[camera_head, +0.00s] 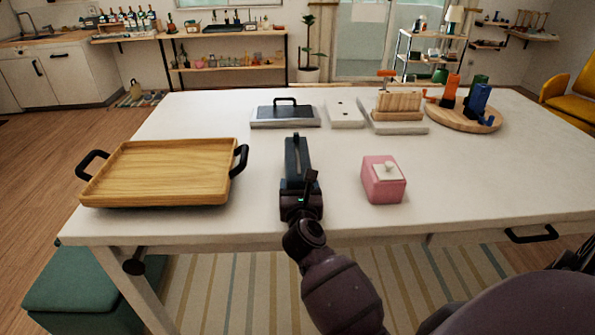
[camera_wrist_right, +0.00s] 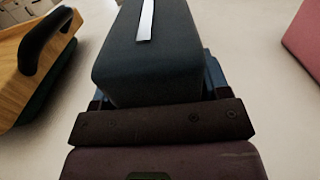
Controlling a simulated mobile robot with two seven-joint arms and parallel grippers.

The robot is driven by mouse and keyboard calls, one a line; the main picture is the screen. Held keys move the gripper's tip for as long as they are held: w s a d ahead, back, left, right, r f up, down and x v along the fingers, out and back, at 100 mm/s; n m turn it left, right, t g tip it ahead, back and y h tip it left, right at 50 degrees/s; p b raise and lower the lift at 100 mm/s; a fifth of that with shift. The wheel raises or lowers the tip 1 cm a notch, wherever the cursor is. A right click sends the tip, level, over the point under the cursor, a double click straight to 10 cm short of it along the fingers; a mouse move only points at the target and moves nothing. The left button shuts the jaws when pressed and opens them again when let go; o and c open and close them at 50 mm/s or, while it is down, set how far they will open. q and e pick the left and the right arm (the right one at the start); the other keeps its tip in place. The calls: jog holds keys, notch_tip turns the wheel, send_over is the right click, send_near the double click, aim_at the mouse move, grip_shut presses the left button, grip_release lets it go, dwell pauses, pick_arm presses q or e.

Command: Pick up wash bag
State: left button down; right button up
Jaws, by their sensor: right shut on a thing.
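The wash bag (camera_head: 297,152) is a dark blue-grey box shape with a pale strip along its top. It is over the white table (camera_head: 220,120), between the wooden tray and the pink box. My right gripper (camera_head: 300,185) is shut on it from the near side. In the right wrist view the wash bag (camera_wrist_right: 150,65) fills the space between the fingers of my right gripper (camera_wrist_right: 155,88). I cannot tell whether its underside touches the table. My left gripper is not in view.
A wooden tray (camera_head: 160,172) with black handles is on the left. Behind are a grey tray (camera_head: 285,122) with a black handle, wooden blocks (camera_head: 398,106) and a round board (camera_head: 448,119) with coloured items.

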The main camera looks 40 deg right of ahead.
jog(key=c, duration=0.3)
jog(key=shift+r+p, duration=2.75)
jog(key=shift+r, duration=7.3)
jog(key=shift+a, duration=0.1)
